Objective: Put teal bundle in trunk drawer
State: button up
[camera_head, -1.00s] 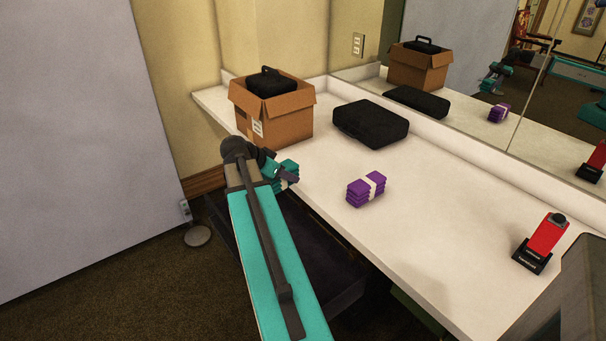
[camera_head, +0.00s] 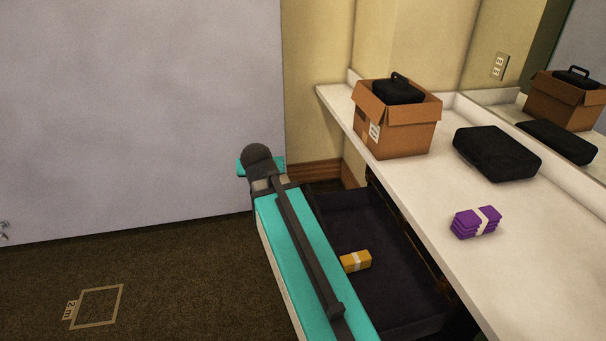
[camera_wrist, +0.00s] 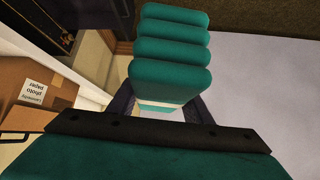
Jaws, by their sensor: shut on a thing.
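The teal bundle (camera_wrist: 173,48), a stack of rolled layers with a pale band, fills the upper middle of the wrist view. My gripper (camera_wrist: 164,104) is shut on it, with dark fingers on either side. In the head view my wrist hides most of the gripper and bundle, left of the drawer's far end. The dark trunk drawer (camera_head: 392,277) stands open below the counter, right of my arm. A yellow bundle (camera_head: 356,261) with a white band lies in it. My arm hides part of the drawer's left side.
The white counter (camera_head: 437,218) runs above the drawer's right side. It bears a cardboard box (camera_head: 405,137) with a black case in it, a flat black case (camera_head: 497,153) and a purple bundle (camera_head: 475,222). A grey panel (camera_head: 140,110) stands at left. Carpet is clear at lower left.

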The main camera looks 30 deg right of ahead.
jog(key=w+a+r+n+y, duration=0.1)
jog(key=a+n+y, duration=0.1)
jog(key=a, duration=0.6)
jog(key=w+a+r+n+t+y, duration=0.1)
jog(key=a+r+n+y, duration=0.1)
jog(key=a, duration=0.7)
jog(key=shift+w+r+n, duration=0.3)
jog(key=shift+w+n, duration=0.05)
jog(key=shift+n, duration=0.45)
